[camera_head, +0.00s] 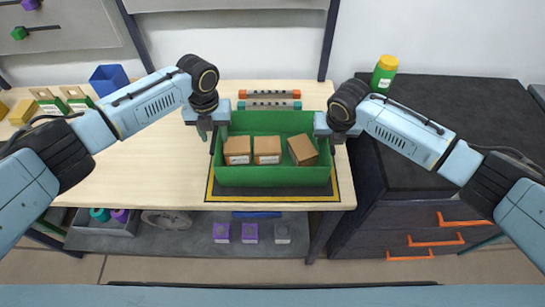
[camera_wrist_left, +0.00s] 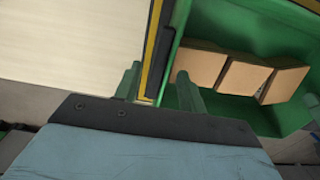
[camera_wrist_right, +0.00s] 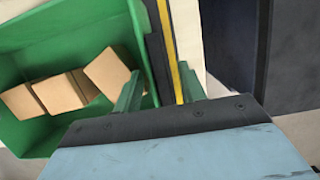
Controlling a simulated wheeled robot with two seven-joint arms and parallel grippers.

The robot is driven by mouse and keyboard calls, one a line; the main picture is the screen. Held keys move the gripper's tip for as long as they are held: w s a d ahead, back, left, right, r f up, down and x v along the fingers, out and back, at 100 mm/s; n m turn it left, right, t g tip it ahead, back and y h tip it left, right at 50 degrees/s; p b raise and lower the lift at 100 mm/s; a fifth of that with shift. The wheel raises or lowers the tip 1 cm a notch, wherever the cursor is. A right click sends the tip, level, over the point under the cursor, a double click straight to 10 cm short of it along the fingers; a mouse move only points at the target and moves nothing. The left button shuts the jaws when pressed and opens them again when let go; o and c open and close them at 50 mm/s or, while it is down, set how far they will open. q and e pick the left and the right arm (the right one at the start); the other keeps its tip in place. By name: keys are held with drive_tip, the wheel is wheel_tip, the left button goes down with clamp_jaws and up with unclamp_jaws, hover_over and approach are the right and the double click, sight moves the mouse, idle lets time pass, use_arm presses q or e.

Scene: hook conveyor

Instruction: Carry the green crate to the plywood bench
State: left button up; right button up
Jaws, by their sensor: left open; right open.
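The green crate (camera_head: 265,177) stands upright on a black mat with a yellow border on the pale plywood bench (camera_head: 150,165). It holds three brown boxes (camera_head: 267,150); the right one is turned askew. My left gripper (camera_head: 207,130) is open at the crate's left wall. In the left wrist view its fingers (camera_wrist_left: 158,88) appear to lie on either side of that wall. My right gripper (camera_head: 332,130) is open at the crate's right wall, its fingers (camera_wrist_right: 160,90) apparently straddling it. Contact with the walls cannot be told.
A dark cabinet (camera_head: 440,150) with orange handles stands right of the bench, a green yellow-capped bottle (camera_head: 384,75) on it. Orange-ended bars (camera_head: 270,98) lie behind the crate. A blue bin (camera_head: 109,80) is at the back left. A lower shelf (camera_head: 200,245) holds small items.

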drive_tip(key=shift+s+r, duration=0.1)
drive_tip(key=shift+r, duration=0.5)
use_arm(q)
wheel_tip(320, 180, up, 12)
drive_tip(key=shift+f, duration=0.25)
use_arm(e)
drive_tip(key=v, duration=1)
drive_tip(key=shift+r, duration=0.4)
drive_tip(key=shift+s, duration=0.1)
